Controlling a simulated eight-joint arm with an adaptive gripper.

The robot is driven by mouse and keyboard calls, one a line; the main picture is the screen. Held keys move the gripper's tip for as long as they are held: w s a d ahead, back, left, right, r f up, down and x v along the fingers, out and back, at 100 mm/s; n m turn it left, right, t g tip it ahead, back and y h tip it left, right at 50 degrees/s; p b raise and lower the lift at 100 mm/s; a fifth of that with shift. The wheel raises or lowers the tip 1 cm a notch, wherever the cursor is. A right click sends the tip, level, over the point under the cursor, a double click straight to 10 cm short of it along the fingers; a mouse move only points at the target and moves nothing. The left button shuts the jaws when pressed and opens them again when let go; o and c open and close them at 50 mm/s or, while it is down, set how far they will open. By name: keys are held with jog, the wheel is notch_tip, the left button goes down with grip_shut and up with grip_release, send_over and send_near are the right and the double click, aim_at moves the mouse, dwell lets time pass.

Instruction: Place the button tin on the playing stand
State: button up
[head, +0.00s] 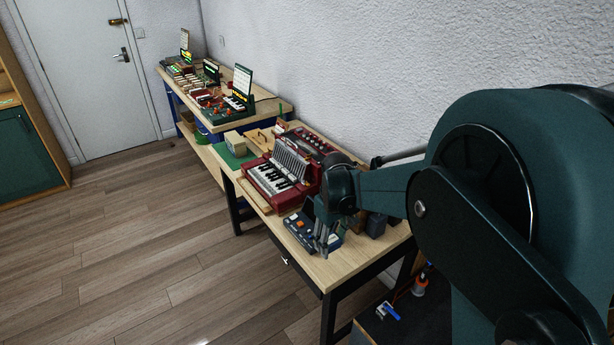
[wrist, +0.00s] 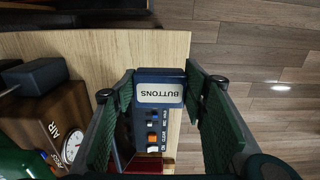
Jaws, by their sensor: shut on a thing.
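The button tin (wrist: 160,93) shows in the wrist view as a dark blue block with a pale "BUTTONS" label, upside down in the picture. My gripper (wrist: 160,82) has its two green pads on either side of it and is shut on it. In the head view my gripper (head: 325,240) is low over the near end of the table and hides most of the tin. Just beyond the label in the wrist view is a dark blue panel (wrist: 153,135) with orange, white and blue switches. I cannot tell which thing is the playing stand.
A red accordion (head: 280,178) stands on the table (head: 318,268), with a cream box (head: 235,143) on green behind it. A wooden box with a gauge marked AIR (wrist: 50,130) and a dark block (wrist: 37,77) are left in the wrist view. A second table (head: 260,115) stands farther back.

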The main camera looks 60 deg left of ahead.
jog(key=b, duration=0.1)
send_over(329, 268)
jog(key=shift+f, duration=3.15)
jog(key=shift+f+b, duration=0.35)
jog(key=shift+f, duration=1.5)
jog(key=shift+f, duration=0.1)
jog(key=o, duration=0.9)
jog(key=shift+o, duration=0.2)
notch_tip(329, 268, up, 12)
jog(key=shift+r+p, duration=0.1)
jog(key=shift+p, duration=0.8)
